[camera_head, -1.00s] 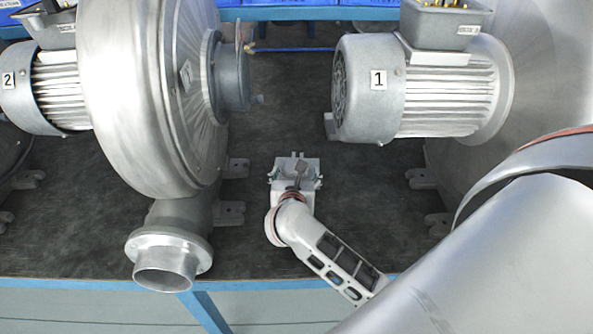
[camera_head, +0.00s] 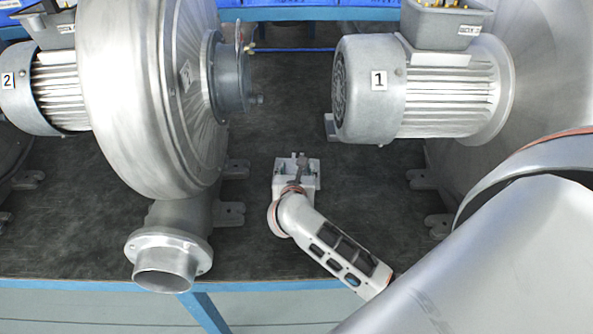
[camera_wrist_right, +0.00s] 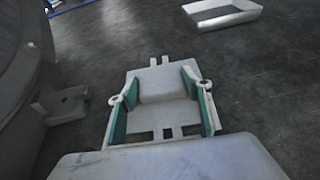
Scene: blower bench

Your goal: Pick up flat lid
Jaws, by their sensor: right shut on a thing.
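My right gripper (camera_head: 297,168) is over the dark bench mat, between the two blowers. In the right wrist view, the gripper (camera_wrist_right: 163,103) has green pads on both sides of a light grey, plate-like piece with small tabs. This appears to be the flat lid (camera_wrist_right: 162,83), and the gripper is shut on it. The lid's underside is hidden, and I cannot tell whether it touches the mat. My left gripper is in neither view.
A blower with a round outlet (camera_head: 165,275) stands left of the gripper, with mounting feet (camera_head: 230,213) beside it. Motor 1 (camera_head: 375,88) stands beyond it to the right.

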